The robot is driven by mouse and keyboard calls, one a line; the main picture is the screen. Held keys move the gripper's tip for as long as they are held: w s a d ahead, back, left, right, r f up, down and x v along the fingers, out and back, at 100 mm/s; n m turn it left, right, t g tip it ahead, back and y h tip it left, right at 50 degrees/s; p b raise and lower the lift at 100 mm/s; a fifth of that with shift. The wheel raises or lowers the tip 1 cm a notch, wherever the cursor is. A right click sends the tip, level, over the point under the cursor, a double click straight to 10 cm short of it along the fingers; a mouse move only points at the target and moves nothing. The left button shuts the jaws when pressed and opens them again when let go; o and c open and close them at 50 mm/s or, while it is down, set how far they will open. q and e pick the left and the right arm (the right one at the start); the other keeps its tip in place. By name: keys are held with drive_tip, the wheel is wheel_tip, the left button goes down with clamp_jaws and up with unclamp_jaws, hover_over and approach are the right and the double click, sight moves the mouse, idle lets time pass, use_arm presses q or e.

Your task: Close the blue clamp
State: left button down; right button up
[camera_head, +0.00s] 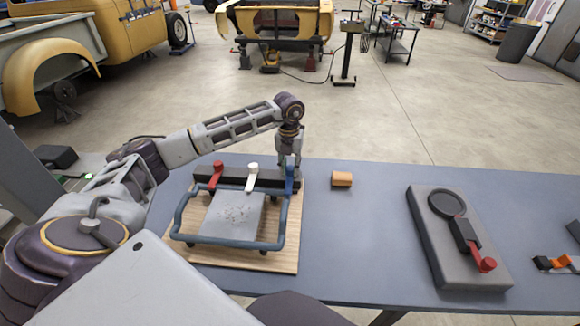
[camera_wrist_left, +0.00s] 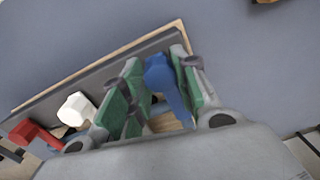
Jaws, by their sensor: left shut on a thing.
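The blue clamp (camera_head: 290,181) is at the right end of a dark bar on a wooden board (camera_head: 277,262). Its blue lever shows in the left wrist view (camera_wrist_left: 163,80), between the green-padded fingers. My left gripper (camera_head: 289,168) reaches down from above and is shut on the blue clamp's lever. Part of the clamp is hidden by the fingers. A white clamp (camera_head: 252,176) and a red clamp (camera_head: 216,175) stand to its left on the same bar; they also show in the wrist view. My right gripper is not in view.
A grey plate (camera_head: 232,215) lies inside a blue-grey tubular frame (camera_head: 285,225) on the board. An orange-brown block (camera_head: 341,179) lies to the right. Farther right is a grey base (camera_head: 430,235) with a black ring and red handle. The blue-grey table (camera_head: 360,235) is clear between.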

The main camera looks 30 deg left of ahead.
use_arm(q)
drive_tip(key=c, duration=1.3)
unclamp_jaws()
drive_tip(key=shift+c, duration=0.2)
drive_tip(key=shift+o, duration=1.4)
drive_tip(key=shift+r, duration=0.5)
wheel_tip(320, 180, up, 11)
drive_tip(key=shift+a, duration=0.15)
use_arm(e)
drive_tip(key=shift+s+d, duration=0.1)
